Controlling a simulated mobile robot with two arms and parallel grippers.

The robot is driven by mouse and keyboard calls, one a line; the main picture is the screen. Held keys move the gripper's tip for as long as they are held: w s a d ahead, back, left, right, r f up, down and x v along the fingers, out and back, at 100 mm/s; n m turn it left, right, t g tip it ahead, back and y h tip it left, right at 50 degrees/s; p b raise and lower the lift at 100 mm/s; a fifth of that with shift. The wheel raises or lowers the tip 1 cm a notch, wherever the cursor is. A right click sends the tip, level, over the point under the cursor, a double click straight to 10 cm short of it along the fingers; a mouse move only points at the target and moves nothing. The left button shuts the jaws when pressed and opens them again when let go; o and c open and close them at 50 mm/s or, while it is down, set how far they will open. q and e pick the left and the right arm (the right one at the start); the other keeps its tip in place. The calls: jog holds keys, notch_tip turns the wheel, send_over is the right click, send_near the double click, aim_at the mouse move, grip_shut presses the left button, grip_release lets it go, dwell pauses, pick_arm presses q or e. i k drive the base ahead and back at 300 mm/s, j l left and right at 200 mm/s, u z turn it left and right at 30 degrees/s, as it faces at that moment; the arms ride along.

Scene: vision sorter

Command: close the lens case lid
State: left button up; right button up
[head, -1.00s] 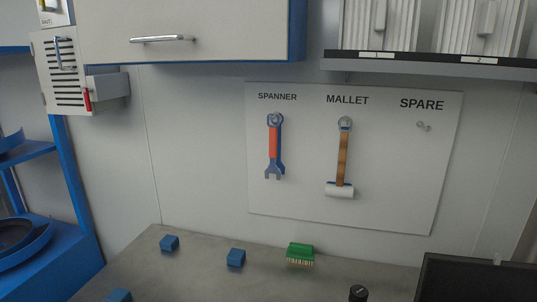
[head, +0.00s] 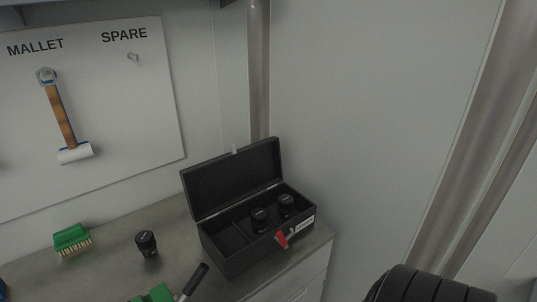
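The black lens case (head: 236,262) sits at the right end of the grey worktop in the head view. Its lid (head: 232,178) is open, tilted up at the back with its inner face showing. Two black lenses, one (head: 260,221) left of the other (head: 286,206), stand inside the case; the left part of the case looks empty. A red latch (head: 282,240) is on the front wall, beside a white label. Neither of my grippers is in view.
Another black lens (head: 147,244) stands on the worktop (head: 185,237) left of the case. A green brush (head: 72,240) lies farther left. A black-handled tool (head: 193,281) and a green object (head: 155,293) lie near the front. The wall is close behind the case.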

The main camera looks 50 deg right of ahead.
aim_at(211, 186)
jog(key=z, duration=1.4)
